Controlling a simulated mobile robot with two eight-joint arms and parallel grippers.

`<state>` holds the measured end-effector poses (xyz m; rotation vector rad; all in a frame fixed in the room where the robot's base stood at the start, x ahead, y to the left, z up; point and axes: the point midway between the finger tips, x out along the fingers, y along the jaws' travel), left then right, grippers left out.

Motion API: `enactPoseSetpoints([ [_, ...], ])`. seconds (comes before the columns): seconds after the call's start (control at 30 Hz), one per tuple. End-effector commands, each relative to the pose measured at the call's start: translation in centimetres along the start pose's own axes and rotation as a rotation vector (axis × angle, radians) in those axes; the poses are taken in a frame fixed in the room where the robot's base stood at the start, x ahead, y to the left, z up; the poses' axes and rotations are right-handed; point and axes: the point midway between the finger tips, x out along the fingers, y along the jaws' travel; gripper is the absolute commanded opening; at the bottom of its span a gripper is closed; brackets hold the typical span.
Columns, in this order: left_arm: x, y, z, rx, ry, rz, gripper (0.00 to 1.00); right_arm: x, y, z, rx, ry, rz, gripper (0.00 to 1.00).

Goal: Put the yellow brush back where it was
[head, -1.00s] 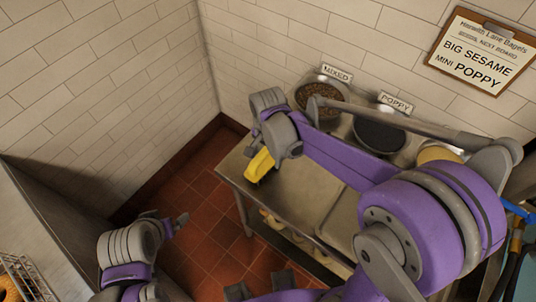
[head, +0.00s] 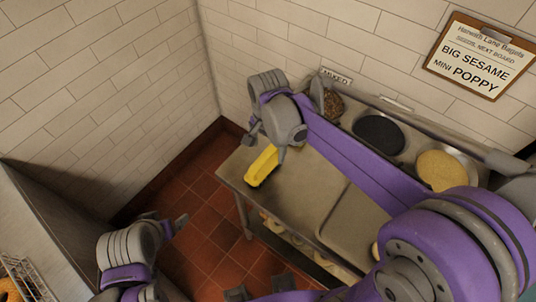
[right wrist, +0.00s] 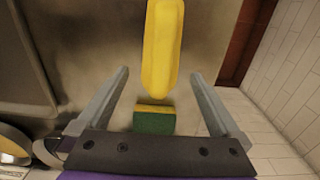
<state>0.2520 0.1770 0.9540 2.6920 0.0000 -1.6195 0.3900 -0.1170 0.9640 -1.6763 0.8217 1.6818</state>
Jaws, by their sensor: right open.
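The yellow brush (head: 262,166) lies on the left end of the steel table (head: 290,190), near its corner. In the right wrist view the brush (right wrist: 162,45) is long and yellow, and its near end reaches between my open fingertips. My right gripper (head: 280,153) is open and empty, just above and beside the brush, apparently apart from it. A yellow and green sponge (right wrist: 154,119) shows between the fingers in the right wrist view; my gripper hides it in the head view. My left gripper (head: 178,222) hangs over the floor at lower left, away from the table; its opening is unclear.
Bowls of mixed topping (head: 332,103), poppy seed (head: 379,135) and sesame-coloured seed (head: 439,170) stand along the table's back. A steel tray (head: 350,225) lies to the right of the brush. White tiled walls close off the back and left. A sign (head: 481,55) hangs above.

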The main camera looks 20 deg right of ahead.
Motion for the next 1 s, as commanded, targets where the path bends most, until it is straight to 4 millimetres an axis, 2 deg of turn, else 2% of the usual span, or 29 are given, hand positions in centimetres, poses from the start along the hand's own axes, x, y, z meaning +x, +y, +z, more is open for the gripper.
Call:
enactPoseSetpoints([
  [0.03, -0.2, 0.0, -0.2, 0.0, 0.002, 0.0, 1.0, -1.3, 0.0, 0.0, 0.0, 0.0, -0.001, 1.0],
  [0.2, -0.4, 0.0, -0.4, 0.0, 0.004, 0.0, 1.0, -4.1, 0.0, 0.0, 0.0, 0.0, 0.0, 1.0],
  [0.43, -0.4, 0.0, -0.5, 0.0, 0.005, 0.0, 1.0, -5.7, 0.6, 0.1, -0.027, 0.008, -0.014, 1.0],
  [0.57, -0.4, 0.0, -0.5, 0.0, 0.005, 0.0, 1.0, -5.4, 3.2, 0.6, -0.158, 0.052, -0.072, 1.0],
  [0.67, -0.4, 0.0, -0.5, 0.0, 0.005, 0.0, 1.0, -4.6, 6.2, 1.2, -0.324, 0.123, -0.136, 1.0],
  [0.8, -0.4, 0.0, -0.5, 0.0, 0.005, 0.0, 1.0, -2.9, 10.0, 2.3, -0.564, 0.251, -0.2, 1.0],
  [1.0, -0.4, 0.0, -0.5, 0.0, 0.005, 0.0, 1.0, -0.4, 13.4, 3.4, -0.809, 0.408, -0.227, 1.0],
])
